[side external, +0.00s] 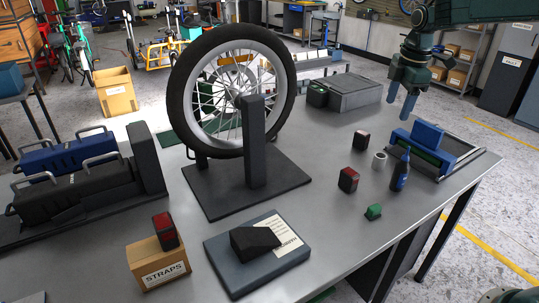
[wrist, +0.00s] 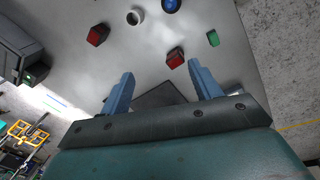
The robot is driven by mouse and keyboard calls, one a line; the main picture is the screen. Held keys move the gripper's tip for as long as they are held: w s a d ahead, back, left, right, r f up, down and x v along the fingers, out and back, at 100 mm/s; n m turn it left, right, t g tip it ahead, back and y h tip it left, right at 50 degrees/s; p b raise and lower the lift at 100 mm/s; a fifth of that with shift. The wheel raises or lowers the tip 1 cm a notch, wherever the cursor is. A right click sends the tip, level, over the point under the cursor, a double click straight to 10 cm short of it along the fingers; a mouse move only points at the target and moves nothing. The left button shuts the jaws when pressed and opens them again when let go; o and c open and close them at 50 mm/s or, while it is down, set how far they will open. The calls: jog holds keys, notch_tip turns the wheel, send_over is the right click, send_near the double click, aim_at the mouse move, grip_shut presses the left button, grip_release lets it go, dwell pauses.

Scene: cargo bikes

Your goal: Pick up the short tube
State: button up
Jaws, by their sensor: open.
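The short tube (side external: 379,160) is a small pale ring-like cylinder standing on the grey workbench. In the wrist view the tube (wrist: 136,16) is near the top edge, with its dark opening showing. My gripper (side external: 400,106) is above the bench, clear of the tube and higher than it. In the wrist view its two blue fingers (wrist: 160,72) are spread apart with nothing between them.
A blue bottle (side external: 401,170) stands right of the tube. Red-and-black blocks (side external: 361,141) (side external: 348,180) and a green block (side external: 373,212) are nearby. A blue fixture (side external: 424,140) on rails is at right. A large wheel (side external: 178,100) on a stand is at left.

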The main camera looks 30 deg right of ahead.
aim_at(381, 155)
jog(key=w+d+f+n+g, duration=0.1)
jog(key=w+d+f+n, duration=0.3)
jog(key=f, duration=0.5)
jog(key=w+d, duration=0.2)
jog(key=d, duration=0.1)
jog(key=shift+d+f, duration=0.4)
jog(key=shift+f, duration=0.1)
jog(key=shift+f, duration=4.2)
jog(key=shift+w+f, duration=0.1)
jog(key=shift+f, duration=2.5)
jog(key=c, duration=1.2)
